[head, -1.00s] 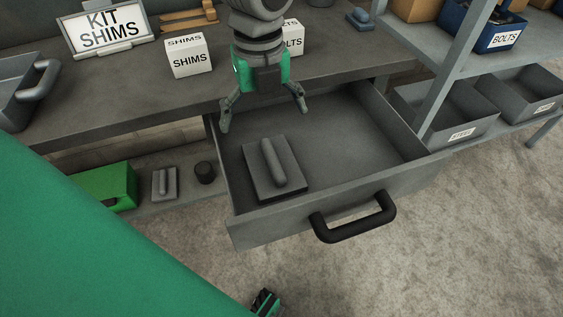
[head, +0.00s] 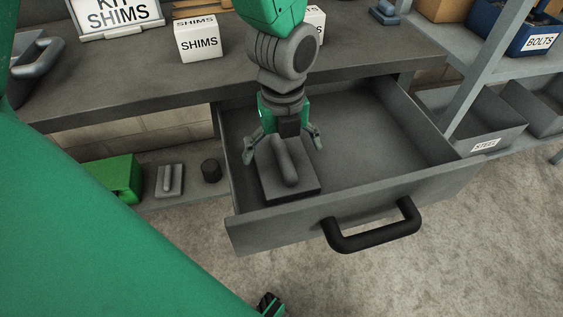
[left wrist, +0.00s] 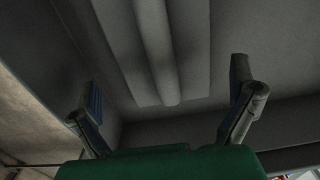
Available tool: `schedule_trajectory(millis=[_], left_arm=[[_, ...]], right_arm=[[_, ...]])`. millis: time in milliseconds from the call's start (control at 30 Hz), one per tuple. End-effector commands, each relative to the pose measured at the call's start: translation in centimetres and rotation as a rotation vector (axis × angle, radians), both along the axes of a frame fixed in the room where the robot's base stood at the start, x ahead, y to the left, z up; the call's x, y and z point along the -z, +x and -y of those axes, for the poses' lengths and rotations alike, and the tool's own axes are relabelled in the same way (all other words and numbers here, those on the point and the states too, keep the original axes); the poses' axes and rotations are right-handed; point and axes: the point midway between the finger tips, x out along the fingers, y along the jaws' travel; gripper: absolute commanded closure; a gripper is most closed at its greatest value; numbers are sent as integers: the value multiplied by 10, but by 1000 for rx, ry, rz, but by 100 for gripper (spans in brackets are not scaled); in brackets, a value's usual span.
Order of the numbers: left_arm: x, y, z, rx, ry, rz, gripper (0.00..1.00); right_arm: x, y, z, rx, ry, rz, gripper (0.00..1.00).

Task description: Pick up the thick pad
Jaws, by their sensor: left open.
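The thick pad (head: 292,187) is a dark grey square block with a rounded ridge handle on top. It lies in the left part of the open drawer (head: 400,190). My left gripper (head: 283,155) is open, pointing down just above the pad, with its fingers on either side of the ridge and the far end of the pad partly hidden behind it. In the left wrist view, the pad with its ridge (left wrist: 158,50) shows ahead between the two spread fingers (left wrist: 168,110). The fingers hold nothing. My right gripper is not clearly in view.
The drawer's front wall has a black handle (head: 375,228). A workbench (head: 130,85) with a SHIMS box (head: 199,42) is behind. The drawer's right side is empty.

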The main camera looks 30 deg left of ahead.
Motion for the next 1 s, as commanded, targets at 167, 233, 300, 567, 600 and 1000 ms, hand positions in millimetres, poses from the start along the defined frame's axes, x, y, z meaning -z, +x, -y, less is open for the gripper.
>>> schedule_trajectory(millis=[167,233,300,567,600,1000], left_arm=[[31,-2,3,0,2,-4,0],[35,-1,2,1,1,0,0],[36,-1,2,0,0,0,0],[36,-1,1,0,-1,0,21],[36,-1,1,0,-1,0,35],[29,-1,2,0,-1,0,36]], right_arm=[[15,0,0,0,0,-1,60],[17,0,0,0,0,-1,60],[17,0,0,0,0,-1,60],[16,0,0,0,0,0,60],[16,0,0,0,0,0,60],[13,0,0,0,0,0,60]])
